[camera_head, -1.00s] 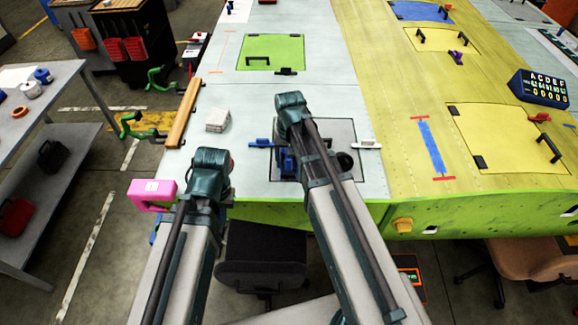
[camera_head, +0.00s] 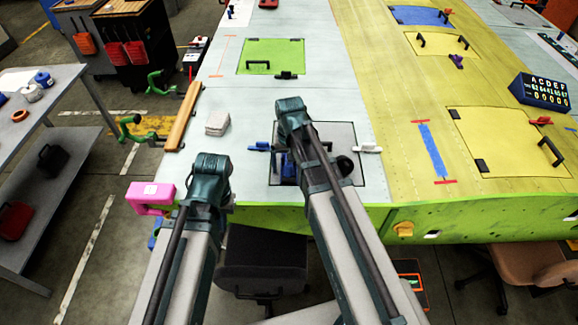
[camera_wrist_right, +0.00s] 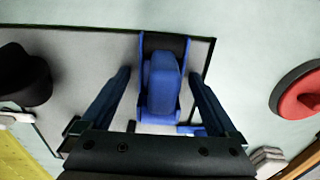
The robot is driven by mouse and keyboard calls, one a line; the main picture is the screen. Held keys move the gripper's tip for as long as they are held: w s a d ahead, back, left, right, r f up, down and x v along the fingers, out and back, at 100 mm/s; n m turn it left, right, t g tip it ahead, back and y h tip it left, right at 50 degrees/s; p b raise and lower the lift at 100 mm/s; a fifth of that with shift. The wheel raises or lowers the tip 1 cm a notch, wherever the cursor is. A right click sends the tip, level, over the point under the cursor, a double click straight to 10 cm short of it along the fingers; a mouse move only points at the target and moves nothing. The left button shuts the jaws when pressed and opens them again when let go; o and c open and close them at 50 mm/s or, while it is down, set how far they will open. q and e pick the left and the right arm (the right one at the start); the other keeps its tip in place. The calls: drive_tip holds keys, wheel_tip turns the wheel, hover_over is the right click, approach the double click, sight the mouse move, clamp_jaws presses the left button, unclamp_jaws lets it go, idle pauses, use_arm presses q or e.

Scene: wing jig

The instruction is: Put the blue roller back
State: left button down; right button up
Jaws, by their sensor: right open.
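The blue roller (camera_wrist_right: 162,85) sits in a blue holder with a dark bar at its far end, on a grey panel in the right wrist view. My right gripper (camera_wrist_right: 162,100) is open, with one finger on each side of the roller and gaps between. In the head view the roller is mostly hidden behind my right arm; some blue (camera_head: 287,170) shows beside it. My left arm's wrist (camera_head: 209,168) is over the table's front left edge; its fingers are hidden.
A pink block (camera_head: 150,197) is beside my left wrist. A black knob (camera_head: 345,164), a blue latch (camera_head: 259,147) and a white latch (camera_head: 368,149) are around the grey panel. A pale stack (camera_head: 217,123) and wooden strip (camera_head: 184,115) lie to the left.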

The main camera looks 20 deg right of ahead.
wheel_tip(320, 180, up, 12)
drive_tip(key=p, duration=1.2)
drive_tip(key=shift+r, duration=0.15)
use_arm(q)
wheel_tip(320, 180, up, 12)
use_arm(e)
drive_tip(key=s+a+n+h, duration=0.1)
drive_tip(key=s+a+n, duration=0.5)
drive_tip(key=s+a, duration=0.4)
drive_tip(key=s, duration=0.4)
drive_tip(key=shift+s+a+n, duration=0.3)
drive_tip(key=shift+n, duration=0.1)
use_arm(q)
drive_tip(key=shift+s, duration=0.15)
use_arm(e)
drive_tip(key=shift+s, duration=0.1)
